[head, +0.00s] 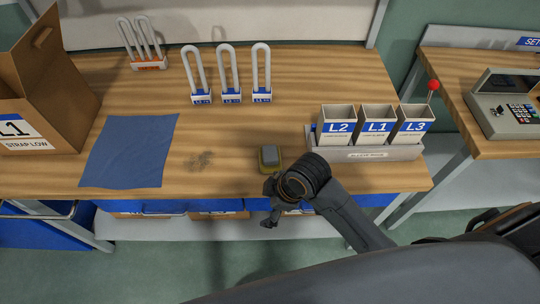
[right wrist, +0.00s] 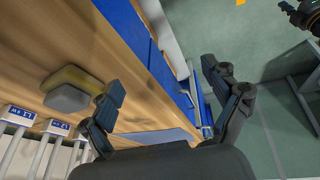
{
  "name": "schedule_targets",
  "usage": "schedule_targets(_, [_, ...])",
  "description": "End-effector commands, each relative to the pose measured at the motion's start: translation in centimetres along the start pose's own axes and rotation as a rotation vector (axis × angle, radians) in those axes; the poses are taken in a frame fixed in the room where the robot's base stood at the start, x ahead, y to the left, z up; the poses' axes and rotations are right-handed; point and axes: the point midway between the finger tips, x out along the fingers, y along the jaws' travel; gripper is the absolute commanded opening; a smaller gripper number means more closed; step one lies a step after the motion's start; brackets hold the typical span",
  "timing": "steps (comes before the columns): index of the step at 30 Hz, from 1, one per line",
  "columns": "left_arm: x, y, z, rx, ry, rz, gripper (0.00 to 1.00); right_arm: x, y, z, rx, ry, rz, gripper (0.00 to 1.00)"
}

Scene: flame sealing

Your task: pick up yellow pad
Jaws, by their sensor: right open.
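The yellow pad (head: 270,158), with a grey block on its top, lies on the wooden table (head: 240,175) near its front edge. In the right wrist view the pad (right wrist: 75,82) is at the left, outside the jaws and beside one finger. My right gripper (head: 268,203) is just in front of the pad, over the table's front edge. Its jaws, also in the right wrist view (right wrist: 162,85), are open and empty. I cannot make out my left gripper.
A blue cloth (head: 130,150) lies at left by a cardboard box (head: 40,90). White U-shaped pieces (head: 229,75) stand behind. A grey rack (head: 375,152) with bins L2, L1 and L3 stands at right.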

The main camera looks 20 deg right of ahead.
Motion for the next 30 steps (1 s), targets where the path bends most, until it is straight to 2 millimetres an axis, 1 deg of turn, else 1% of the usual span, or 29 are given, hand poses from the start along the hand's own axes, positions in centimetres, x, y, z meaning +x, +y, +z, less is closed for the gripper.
schedule_targets(1, [-0.1,0.1,-0.2,0.0,0.002,0.001,0.4,-0.2,1.0,-1.2,-0.115,0.003,-0.009,0.88])
schedule_targets(3, [-0.1,0.2,-0.2,-0.001,0.003,0.002,0.4,-0.3,2.0,-2.8,-0.303,0.004,-0.034,0.88])
schedule_targets(5, [-0.2,0.2,-0.2,-0.001,0.003,0.003,0.4,-0.7,3.2,-4.0,-0.489,-0.003,-0.06,0.88])
schedule_targets(7, [-0.3,0.3,-0.2,-0.002,0.003,0.004,0.4,-1.3,4.8,-5.1,-0.724,-0.022,-0.096,0.88])
schedule_targets(9, [-0.4,0.4,-0.2,-0.002,0.003,0.005,0.4,-2.2,6.7,-5.7,-0.952,-0.049,-0.138,0.88])
schedule_targets(11, [-0.4,0.4,-0.2,-0.002,0.003,0.005,0.4,-3.2,8.4,-6.0,-1.131,-0.074,-0.179,0.88])
schedule_targets(12, [-0.5,0.4,-0.2,-0.002,0.003,0.005,0.4,-4.0,9.6,-6.0,-1.237,-0.09,-0.207,0.88])
schedule_targets(15, [-0.6,0.4,-0.2,-0.002,0.003,0.005,0.4,-6.0,12.3,-5.8,-1.454,-0.125,-0.277,0.88])
schedule_targets(19, [-0.6,0.4,-0.2,-0.001,0.002,0.005,0.4,-8.4,14.9,-5.5,-1.637,-0.149,-0.351,0.88])
schedule_targets(21, [-0.6,0.4,-0.1,-0.001,0.001,0.005,0.4,-9.3,15.8,-5.3,-1.696,-0.154,-0.378,0.88])
schedule_targets(23, [-0.6,0.4,-0.1,-0.001,0.0,0.005,0.4,-9.7,16.2,-5.2,-1.726,-0.156,-0.394,0.88])
schedule_targets(26, [-0.9,0.4,-0.1,-0.001,-0.001,0.005,0.4,-9.3,16.3,-4.8,-1.748,-0.154,-0.407,0.88])
schedule_targets(30, [-1.5,0.4,-0.1,-0.001,-0.001,0.005,0.4,-7.0,15.9,-3.9,-1.75,-0.152,-0.411,0.88])
